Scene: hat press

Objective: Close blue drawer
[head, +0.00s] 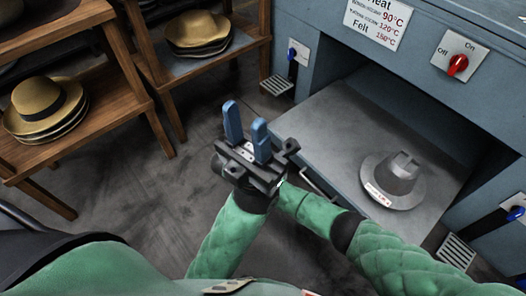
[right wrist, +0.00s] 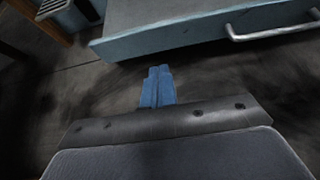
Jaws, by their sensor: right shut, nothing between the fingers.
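The blue drawer (head: 335,118) is pulled out of the blue press, its grey top bearing a grey metal hat form (head: 394,180). Its front panel (right wrist: 190,36) and bar handle (right wrist: 275,33) show in the right wrist view. My left gripper (head: 245,116) is open and empty, its blue fingers apart and pointing up, left of the drawer's front edge. My right gripper (right wrist: 158,72) is shut and empty, its fingertips a little apart from the drawer's front panel, left of the handle. In the head view, my right gripper is hidden behind the left one.
The press has a red knob (head: 457,65), a blue-handled lever (head: 293,57) and another lever (head: 516,213). Wooden shelves with stacked hats (head: 45,105) and more hats (head: 198,33) stand at left. The grey floor (head: 140,215) before the shelves is clear.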

